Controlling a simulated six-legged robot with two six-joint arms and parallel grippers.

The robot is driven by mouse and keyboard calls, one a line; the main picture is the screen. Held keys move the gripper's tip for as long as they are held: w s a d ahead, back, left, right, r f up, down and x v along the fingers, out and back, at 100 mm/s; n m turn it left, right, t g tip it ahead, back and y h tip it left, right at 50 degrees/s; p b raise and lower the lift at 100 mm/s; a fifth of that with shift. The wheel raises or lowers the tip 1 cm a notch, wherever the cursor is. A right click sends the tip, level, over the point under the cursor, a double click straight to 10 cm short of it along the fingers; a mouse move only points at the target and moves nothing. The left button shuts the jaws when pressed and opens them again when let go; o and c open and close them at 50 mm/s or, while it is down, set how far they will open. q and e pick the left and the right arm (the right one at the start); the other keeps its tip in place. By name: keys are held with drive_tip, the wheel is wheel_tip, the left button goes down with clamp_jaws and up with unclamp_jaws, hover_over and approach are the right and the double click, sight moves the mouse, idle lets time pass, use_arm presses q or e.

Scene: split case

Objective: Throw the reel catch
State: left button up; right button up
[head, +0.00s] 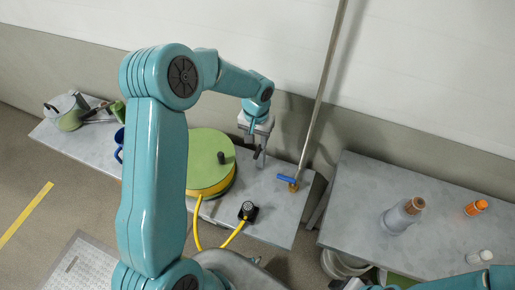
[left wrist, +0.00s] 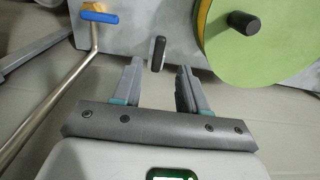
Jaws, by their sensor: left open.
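The hose reel (head: 208,150) is a green disc over a yellow drum, with a black knob on top. It stands on the grey bench, and its green face also shows at the upper right of the left wrist view (left wrist: 270,50). A small black lever (left wrist: 158,52), which looks like the reel catch, is beside the reel; it also shows in the head view (head: 257,153). My left gripper (left wrist: 160,68) is open and empty, with its fingertips just short of the lever and the lever in line with the gap. My right gripper is not in view.
A metal pipe with a blue-handled brass valve (head: 288,181) rises right of the reel. A yellow hose (head: 197,222) and a black fitting (head: 248,211) are at the bench's front. A watering can (head: 68,110) stands far left. A second table (head: 365,195) holds bottles.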

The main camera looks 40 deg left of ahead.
sight(257, 153)
use_arm(q)
wheel_tip(257, 153, down, 6)
drive_tip(key=shift+w+r, duration=0.1)
drive_tip(key=shift+d+f, duration=0.1)
drive_tip(key=shift+f, duration=0.1)
drive_tip(key=shift+f, duration=0.1)
clamp_jaws()
